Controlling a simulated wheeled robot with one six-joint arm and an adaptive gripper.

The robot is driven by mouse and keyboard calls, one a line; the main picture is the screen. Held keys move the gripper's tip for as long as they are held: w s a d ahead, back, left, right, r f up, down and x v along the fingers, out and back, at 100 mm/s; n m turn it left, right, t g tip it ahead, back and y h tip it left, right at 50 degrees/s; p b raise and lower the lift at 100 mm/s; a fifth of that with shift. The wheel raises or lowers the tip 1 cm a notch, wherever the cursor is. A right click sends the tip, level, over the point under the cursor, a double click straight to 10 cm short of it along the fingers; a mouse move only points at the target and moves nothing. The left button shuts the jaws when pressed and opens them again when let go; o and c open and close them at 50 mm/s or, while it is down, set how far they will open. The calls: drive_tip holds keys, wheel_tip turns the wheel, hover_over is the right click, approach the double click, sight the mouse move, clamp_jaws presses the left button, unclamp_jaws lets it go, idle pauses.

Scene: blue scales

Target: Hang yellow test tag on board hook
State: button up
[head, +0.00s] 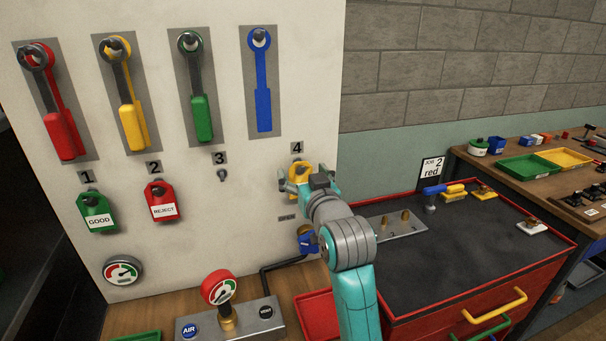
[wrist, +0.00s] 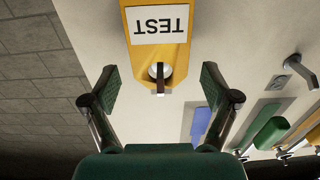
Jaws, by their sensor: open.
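The yellow test tag (head: 299,171) is on the board (head: 265,195) just under the number 4, partly hidden behind my gripper in the head view. In the wrist view the tag (wrist: 159,50) shows its white TEST label upside down, and a metal hook (wrist: 160,75) passes through the hole at its end. My gripper (wrist: 158,72) is open, with one finger on each side of the tag's hole end and a visible gap to the tag on both sides. An empty hook (head: 222,174) is under the number 3.
A green GOOD tag (head: 97,213) and a red REJECT tag (head: 162,202) hang under 1 and 2. A gauge block (head: 230,323) stands below. A red cart (head: 465,265) is at right.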

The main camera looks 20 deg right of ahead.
drive_tip(key=s, duration=1.2)
drive_tip(key=s+f+g, duration=0.1)
drive_tip(key=s+f, duration=0.7)
drive_tip(key=f, duration=0.4)
drive_tip(key=s+f+g, duration=0.1)
drive_tip(key=s+f, duration=0.7)
drive_tip(key=f, duration=0.4)
drive_tip(key=s+f, duration=0.2)
drive_tip(key=s, duration=1.1)
drive_tip(key=s+f+g, duration=0.1)
drive_tip(key=s+f, duration=0.2)
drive_tip(key=s, duration=1.1)
drive_tip(key=shift+f, duration=0.3)
drive_tip(key=shift+s, duration=0.1)
